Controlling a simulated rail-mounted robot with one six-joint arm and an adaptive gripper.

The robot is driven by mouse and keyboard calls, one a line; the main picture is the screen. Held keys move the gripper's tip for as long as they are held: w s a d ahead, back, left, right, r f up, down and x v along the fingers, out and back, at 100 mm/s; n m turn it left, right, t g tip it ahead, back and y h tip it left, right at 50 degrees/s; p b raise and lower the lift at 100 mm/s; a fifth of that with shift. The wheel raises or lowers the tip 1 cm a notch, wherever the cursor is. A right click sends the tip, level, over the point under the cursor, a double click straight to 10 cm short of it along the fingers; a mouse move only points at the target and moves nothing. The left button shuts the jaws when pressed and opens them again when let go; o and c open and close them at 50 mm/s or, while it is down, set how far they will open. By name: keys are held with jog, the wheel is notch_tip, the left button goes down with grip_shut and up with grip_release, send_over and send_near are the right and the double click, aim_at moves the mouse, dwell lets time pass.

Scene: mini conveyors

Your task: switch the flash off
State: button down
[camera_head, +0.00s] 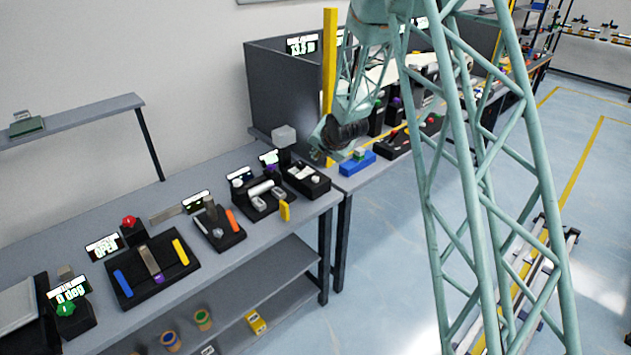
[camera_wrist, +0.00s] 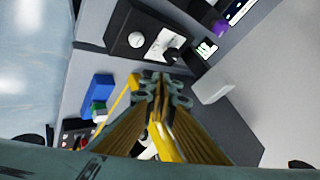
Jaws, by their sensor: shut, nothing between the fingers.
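No part in view is readably marked as the flash. A black box (camera_head: 306,181) with a pale top panel stands at the right end of the near bench. In the wrist view this black box (camera_wrist: 118,27) shows a round white knob and a white panel with a dark lever-like part (camera_wrist: 172,56). A pale block (camera_head: 284,134) stands behind it, also seen in the wrist view (camera_wrist: 214,88). My gripper (camera_head: 322,157) is shut and empty, beyond the black box. Its fingertips (camera_wrist: 162,86) appear below the lever-like part in the wrist view; contact cannot be told.
A blue block (camera_head: 357,163) with a green top lies right of my gripper. A yellow post (camera_head: 330,75) rises close behind it. Other control boxes line the near bench (camera_head: 215,260). A dark partition (camera_head: 285,90) stands at the back.

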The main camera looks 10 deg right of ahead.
aim_at(317, 178)
jog(key=shift+f+b, duration=1.9)
jog(key=shift+f, duration=1.35)
jog(key=shift+f+b, duration=0.6)
jog(key=shift+f, duration=0.3)
dwell(0.4)
jog(key=shift+r, duration=0.25)
jog(key=shift+r+p, duration=0.55)
jog(key=shift+r, duration=0.1)
dwell(0.5)
jog(key=shift+r+p, duration=1.65)
jog(key=shift+r, duration=0.85)
jog(key=shift+r, duration=0.1)
